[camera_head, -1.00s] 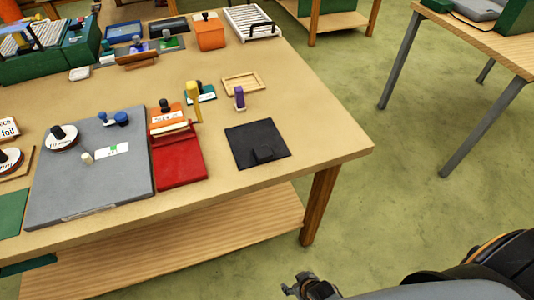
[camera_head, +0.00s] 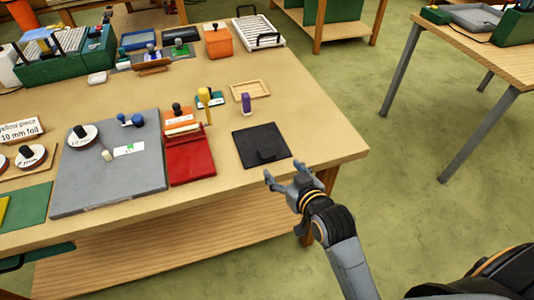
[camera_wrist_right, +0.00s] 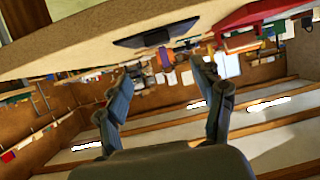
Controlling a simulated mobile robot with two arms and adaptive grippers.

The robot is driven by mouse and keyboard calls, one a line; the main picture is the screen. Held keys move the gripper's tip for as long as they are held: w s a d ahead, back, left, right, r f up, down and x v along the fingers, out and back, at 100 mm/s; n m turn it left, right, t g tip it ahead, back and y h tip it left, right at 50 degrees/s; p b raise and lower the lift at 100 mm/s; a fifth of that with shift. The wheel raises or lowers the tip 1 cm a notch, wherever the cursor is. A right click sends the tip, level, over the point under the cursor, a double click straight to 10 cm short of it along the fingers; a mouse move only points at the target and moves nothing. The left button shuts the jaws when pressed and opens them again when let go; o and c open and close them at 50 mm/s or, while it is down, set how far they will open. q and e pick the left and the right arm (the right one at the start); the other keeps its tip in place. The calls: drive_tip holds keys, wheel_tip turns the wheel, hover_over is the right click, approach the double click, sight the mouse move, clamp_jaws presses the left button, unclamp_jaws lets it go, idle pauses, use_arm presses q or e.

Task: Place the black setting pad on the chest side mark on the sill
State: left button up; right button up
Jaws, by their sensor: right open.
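A flat black square (camera_head: 255,137) lies near the table's right front corner. A small black block (camera_head: 266,154), which may be the setting pad, stands on its near part. In the right wrist view, a dark flat shape (camera_wrist_right: 145,38) shows at the table edge, beyond the fingers. My right gripper (camera_head: 284,174) is open and empty, just off the table's front edge and close to the black square. It also shows open in the right wrist view (camera_wrist_right: 162,72). I cannot pick out the sill or its chest side mark. My left gripper is out of view.
A red tray (camera_head: 190,165) and a grey board (camera_head: 110,180) lie left of the black square. A purple-topped piece (camera_head: 246,104) and a shallow wooden frame (camera_head: 250,90) stand behind it. The table (camera_head: 325,140) is bare to its right.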

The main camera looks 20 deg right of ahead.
sight(268, 153)
drive_tip(key=x, duration=0.6)
drive_tip(key=shift+p+x, duration=0.9)
drive_tip(key=shift+x, duration=1.65)
drive_tip(key=shift+s+d+f, duration=0.1)
drive_tip(key=shift+d+f, duration=0.05)
drive_tip(key=c, duration=1.3)
drive_tip(key=shift+c, duration=0.2)
